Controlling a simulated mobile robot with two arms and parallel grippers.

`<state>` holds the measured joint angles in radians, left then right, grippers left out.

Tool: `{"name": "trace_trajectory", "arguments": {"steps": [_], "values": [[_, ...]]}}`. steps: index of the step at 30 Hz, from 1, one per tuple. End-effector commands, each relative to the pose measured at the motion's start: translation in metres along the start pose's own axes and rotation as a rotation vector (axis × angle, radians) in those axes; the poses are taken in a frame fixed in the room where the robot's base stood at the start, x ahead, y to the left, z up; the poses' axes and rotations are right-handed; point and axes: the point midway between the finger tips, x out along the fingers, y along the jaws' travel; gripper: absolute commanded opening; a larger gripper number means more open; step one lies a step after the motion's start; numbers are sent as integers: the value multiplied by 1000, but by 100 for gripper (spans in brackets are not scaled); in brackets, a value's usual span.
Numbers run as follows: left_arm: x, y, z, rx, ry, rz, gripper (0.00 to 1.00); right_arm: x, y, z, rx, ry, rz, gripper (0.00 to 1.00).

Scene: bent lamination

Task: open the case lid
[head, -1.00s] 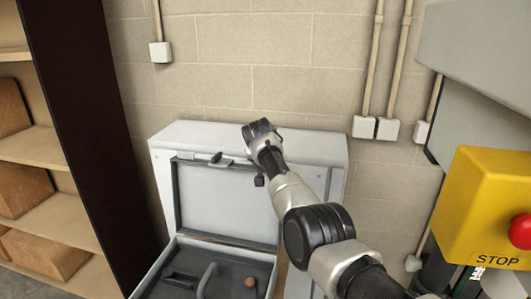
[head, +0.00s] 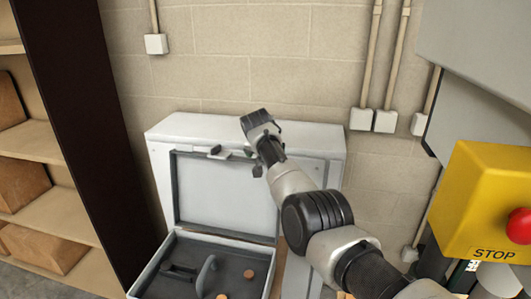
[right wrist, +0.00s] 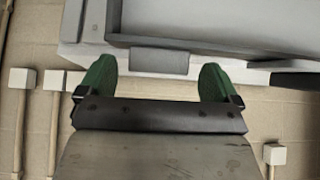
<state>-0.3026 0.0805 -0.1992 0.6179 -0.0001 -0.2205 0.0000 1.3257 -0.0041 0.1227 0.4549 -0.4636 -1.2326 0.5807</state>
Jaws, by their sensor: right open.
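The grey case (head: 160,262) stands at the lower middle of the head view, with a dark tray inside. Its lid (head: 225,190) stands raised, roughly upright, behind the tray. A latch or handle (head: 215,152) shows at the lid's upper edge. My right gripper (head: 254,161) is at that upper edge, toward its right side. In the right wrist view its green fingertips (right wrist: 157,80) are wide apart, and a grey tab (right wrist: 160,62) on the case edge lies just beyond the gap. Nothing is held; contact is unclear. My left gripper is out of view.
A pale box-like body (head: 310,138) stands behind the lid, close to the block wall (head: 250,70). A dark-sided shelf (head: 75,120) with boxes is at left. A yellow stop-button box (head: 485,200) is at right. The tray holds a curved handle (head: 205,273) and small round brown pieces (head: 249,274).

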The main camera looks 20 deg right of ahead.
Motion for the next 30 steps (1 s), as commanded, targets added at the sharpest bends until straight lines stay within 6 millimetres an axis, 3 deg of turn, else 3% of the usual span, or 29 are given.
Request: {"name": "trace_trajectory", "arguments": {"steps": [11,22,30], "values": [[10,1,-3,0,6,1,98,-21,-1,1,2,4,-2,94],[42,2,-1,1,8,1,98,-86,-1,2,0,4,-2,94],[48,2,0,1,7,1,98,-108,0,1,0,0,0,94]]}}
